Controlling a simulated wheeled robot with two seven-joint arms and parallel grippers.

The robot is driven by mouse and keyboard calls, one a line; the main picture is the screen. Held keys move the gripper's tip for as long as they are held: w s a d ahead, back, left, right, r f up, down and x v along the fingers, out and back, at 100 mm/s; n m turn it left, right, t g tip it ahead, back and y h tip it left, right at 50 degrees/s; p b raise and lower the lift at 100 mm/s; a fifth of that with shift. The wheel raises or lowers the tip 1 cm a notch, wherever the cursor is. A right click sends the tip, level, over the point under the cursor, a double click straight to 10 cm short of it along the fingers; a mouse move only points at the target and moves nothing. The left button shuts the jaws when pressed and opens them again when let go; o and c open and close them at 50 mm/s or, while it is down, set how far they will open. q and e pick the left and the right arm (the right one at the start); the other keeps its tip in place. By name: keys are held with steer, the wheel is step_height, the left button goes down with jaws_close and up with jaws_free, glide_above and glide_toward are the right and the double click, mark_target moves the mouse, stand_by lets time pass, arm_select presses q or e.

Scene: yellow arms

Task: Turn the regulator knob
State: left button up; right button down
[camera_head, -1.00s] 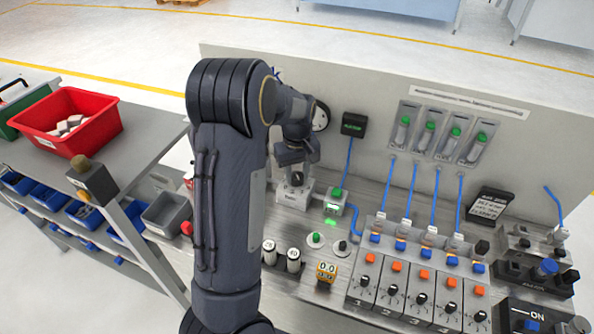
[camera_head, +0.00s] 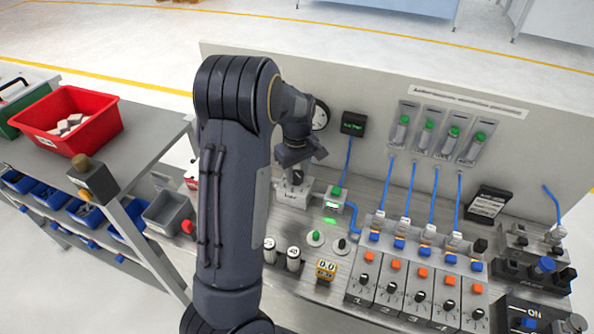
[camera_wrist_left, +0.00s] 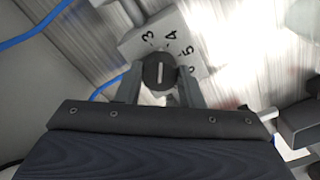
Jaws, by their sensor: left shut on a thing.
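The regulator knob (camera_head: 297,178) is a dark round knob on a light block (camera_head: 292,196) at the back of the bench. In the left wrist view the knob (camera_wrist_left: 159,72) has a pale line across its face, pointing roughly up in the picture. The number plate (camera_wrist_left: 150,42) around it shows 3, 4 and 5. My left gripper (camera_head: 298,170) reaches down over the knob; in the wrist view its two fingers (camera_wrist_left: 159,82) are shut on the knob's sides. My right gripper is not in view.
A round gauge (camera_head: 320,114) and a small dark display (camera_head: 352,123) are on the panel behind. A green-lit box (camera_head: 334,202) stands right of the regulator. Black knobs and orange buttons fill the bench's right side. A red bin (camera_head: 100,130) stands on the left shelf.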

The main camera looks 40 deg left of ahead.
mark_target(297, 174)
arm_select(q)
steer(key=o, duration=1)
steer(key=shift+r, duration=0.15)
step_height(297, 174, up, 8)
steer(key=shift+f+b, duration=0.2)
steer(key=shift+b, duration=0.1)
